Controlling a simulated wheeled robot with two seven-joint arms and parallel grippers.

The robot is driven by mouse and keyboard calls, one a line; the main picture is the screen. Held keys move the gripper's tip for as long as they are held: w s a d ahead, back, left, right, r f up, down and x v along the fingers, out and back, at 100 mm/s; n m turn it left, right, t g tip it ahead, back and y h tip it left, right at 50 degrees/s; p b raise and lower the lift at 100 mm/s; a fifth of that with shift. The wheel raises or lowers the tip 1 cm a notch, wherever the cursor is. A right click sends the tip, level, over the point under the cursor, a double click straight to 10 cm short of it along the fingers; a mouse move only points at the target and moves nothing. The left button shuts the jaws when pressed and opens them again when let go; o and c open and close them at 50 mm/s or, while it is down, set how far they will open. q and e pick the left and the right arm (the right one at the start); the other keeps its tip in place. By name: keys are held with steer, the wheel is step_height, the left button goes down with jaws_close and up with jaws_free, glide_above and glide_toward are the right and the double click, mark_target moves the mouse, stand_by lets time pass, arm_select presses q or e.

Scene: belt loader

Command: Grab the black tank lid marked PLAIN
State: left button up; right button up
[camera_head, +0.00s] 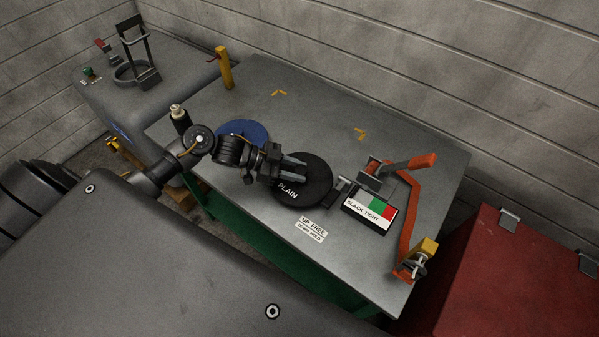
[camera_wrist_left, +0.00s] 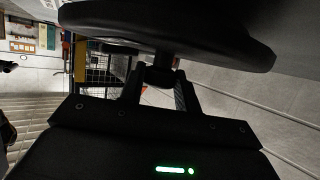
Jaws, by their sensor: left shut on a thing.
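The black round lid marked PLAIN (camera_head: 308,188) is over the grey bench, its lettering readable in the head view. My left gripper (camera_head: 294,170) reaches across it from the left and is shut on it. In the left wrist view the lid (camera_wrist_left: 170,30) fills the top as a dark disc seen edge-on. The left fingers (camera_wrist_left: 158,88) close around a short dark knob on the lid. Whether the lid touches the bench is hard to tell in the head view. My right gripper is not in view.
A blue disc (camera_head: 246,131) lies on the bench, partly behind my left arm. An orange-handled device (camera_head: 408,210) with a SLACK/TIGHT plate (camera_head: 368,213) stands right of the lid. A yellow post (camera_head: 225,68) is at the back left. A red box (camera_head: 505,275) is at the right.

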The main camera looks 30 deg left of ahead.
arm_select(q)
steer(key=r+b+v, duration=0.1)
steer(key=v, duration=1.3)
steer(key=shift+r, duration=0.4)
